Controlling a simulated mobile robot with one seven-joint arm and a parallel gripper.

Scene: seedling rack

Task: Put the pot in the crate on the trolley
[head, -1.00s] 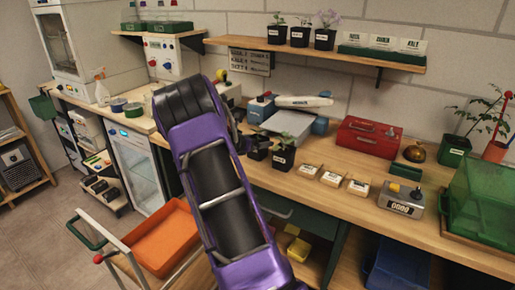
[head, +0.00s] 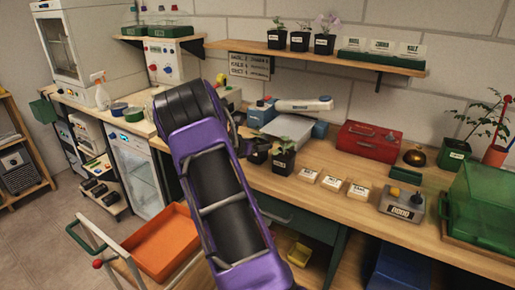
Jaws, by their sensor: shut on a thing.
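My gripper (head: 245,143) shows only as a small dark part at the right edge of my purple arm, mostly hidden behind it. It is shut on a dark pot (head: 258,155) with a small seedling, partly covered by the arm, at the workbench's left part. I cannot tell whether this pot touches the bench. A second black pot (head: 283,162) with a green seedling and a white label stands just right of it. The orange crate (head: 163,245) sits on the trolley (head: 121,247) at the lower left, apart from the gripper, and looks empty.
On the workbench (head: 330,205) are a scale (head: 288,131), several white label cards (head: 332,183), a red toolbox (head: 370,141) and a green box (head: 482,205). A shelf (head: 330,57) with several pots hangs above. A fridge (head: 137,175) stands behind the trolley.

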